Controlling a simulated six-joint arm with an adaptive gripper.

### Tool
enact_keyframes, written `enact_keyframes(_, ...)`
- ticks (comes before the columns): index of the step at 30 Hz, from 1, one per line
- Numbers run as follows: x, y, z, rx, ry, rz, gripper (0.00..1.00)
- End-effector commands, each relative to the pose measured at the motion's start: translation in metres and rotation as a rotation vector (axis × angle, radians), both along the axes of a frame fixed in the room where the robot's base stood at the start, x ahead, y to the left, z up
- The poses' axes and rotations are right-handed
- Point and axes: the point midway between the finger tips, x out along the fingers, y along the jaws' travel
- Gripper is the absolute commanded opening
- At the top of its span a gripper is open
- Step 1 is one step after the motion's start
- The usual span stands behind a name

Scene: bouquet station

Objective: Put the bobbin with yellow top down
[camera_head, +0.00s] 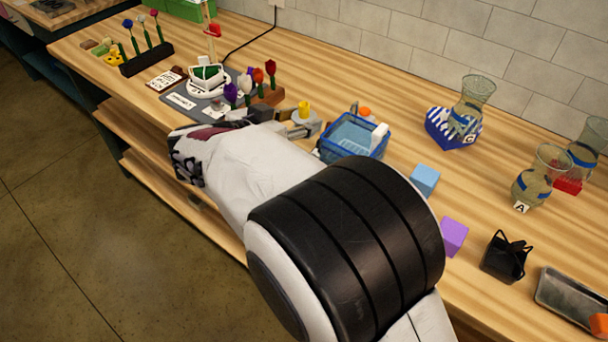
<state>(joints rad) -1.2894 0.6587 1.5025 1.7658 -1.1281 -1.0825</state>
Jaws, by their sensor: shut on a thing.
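The bobbin with yellow top (304,108) is upright, with a pale round flange below its yellow top. My gripper (302,127) is shut on it, just left of the blue basket. The bobbin's lower part is hidden by the fingers, so I cannot tell whether it touches the table. My own arm covers much of the middle of the view.
A blue basket (352,137) is close on the right.

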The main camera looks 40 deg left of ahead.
Motion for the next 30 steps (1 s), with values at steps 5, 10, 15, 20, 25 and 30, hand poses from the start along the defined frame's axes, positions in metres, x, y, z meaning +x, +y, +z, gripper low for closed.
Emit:
enact_keyframes(5, 0.000, 0.000, -0.034, -0.003, 0.000, 0.001, 0.16)
enact_keyframes(10, 0.000, 0.000, -0.045, 0.001, -0.001, 0.000, 0.16)
enact_keyframes(15, 0.000, 0.000, -0.046, 0.002, -0.001, -0.001, 0.16)
enact_keyframes(20, 0.000, 0.000, -0.046, 0.002, -0.001, -0.001, 0.16)
enact_keyframes(25, 0.000, 0.000, -0.053, 0.000, 0.000, -0.001, 0.16)
enact_keyframes(30, 0.000, 0.000, -0.074, -0.004, 0.000, 0.001, 0.16)
